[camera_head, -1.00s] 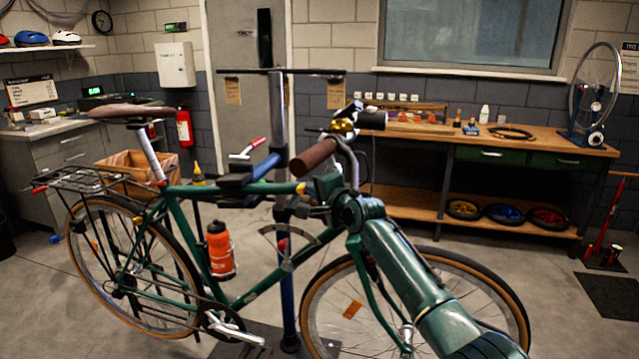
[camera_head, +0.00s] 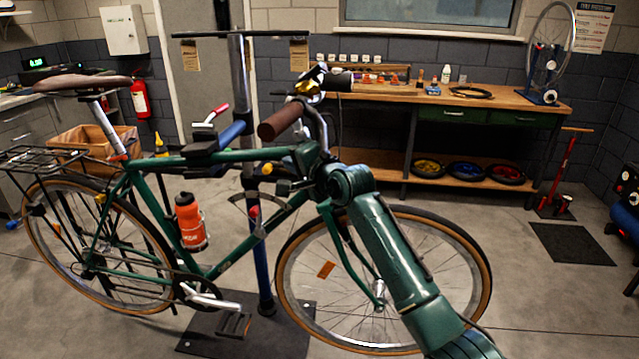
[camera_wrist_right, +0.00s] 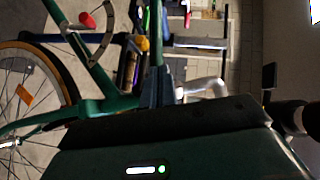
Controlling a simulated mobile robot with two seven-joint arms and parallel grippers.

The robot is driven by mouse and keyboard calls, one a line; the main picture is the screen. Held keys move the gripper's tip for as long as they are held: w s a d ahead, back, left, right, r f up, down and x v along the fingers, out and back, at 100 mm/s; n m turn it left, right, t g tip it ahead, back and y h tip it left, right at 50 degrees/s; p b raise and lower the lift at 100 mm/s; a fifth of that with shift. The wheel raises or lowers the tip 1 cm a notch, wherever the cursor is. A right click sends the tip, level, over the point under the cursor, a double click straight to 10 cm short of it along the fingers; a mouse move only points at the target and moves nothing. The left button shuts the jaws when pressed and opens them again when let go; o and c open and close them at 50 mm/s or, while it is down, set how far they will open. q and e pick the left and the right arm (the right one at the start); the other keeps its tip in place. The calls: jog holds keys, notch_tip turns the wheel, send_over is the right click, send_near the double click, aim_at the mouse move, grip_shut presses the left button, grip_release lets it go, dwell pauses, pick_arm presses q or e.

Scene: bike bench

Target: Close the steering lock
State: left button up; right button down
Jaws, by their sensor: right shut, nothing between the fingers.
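The green bike (camera_head: 235,156) is upright in a repair stand, with its front wheel to the right. A curved metal arc with a red knob (camera_head: 253,212) sits behind the frame near the head tube; it may be the steering lock, but I cannot tell for sure. A yellow knob (camera_head: 267,168) is just above it. The right wrist view also shows the red knob (camera_wrist_right: 87,20) and the yellow knob (camera_wrist_right: 140,43). My right gripper (camera_head: 284,188) is shut and empty beside the head tube, right of both knobs. Contact with the bike is unclear. My left gripper is out of view.
The brown handlebar grip (camera_head: 281,121) is just above my right gripper. The front wheel (camera_head: 385,349) lies behind my forearm. A wooden workbench (camera_head: 400,93) stands along the back wall. A red floor pump (camera_head: 562,175) is at the right.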

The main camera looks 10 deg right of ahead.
jog(key=f+b+v, duration=0.1)
jog(key=f+v, duration=0.1)
jog(key=v, duration=0.7)
jog(key=shift+s+d, duration=0.3)
jog(key=shift+s, duration=0.25)
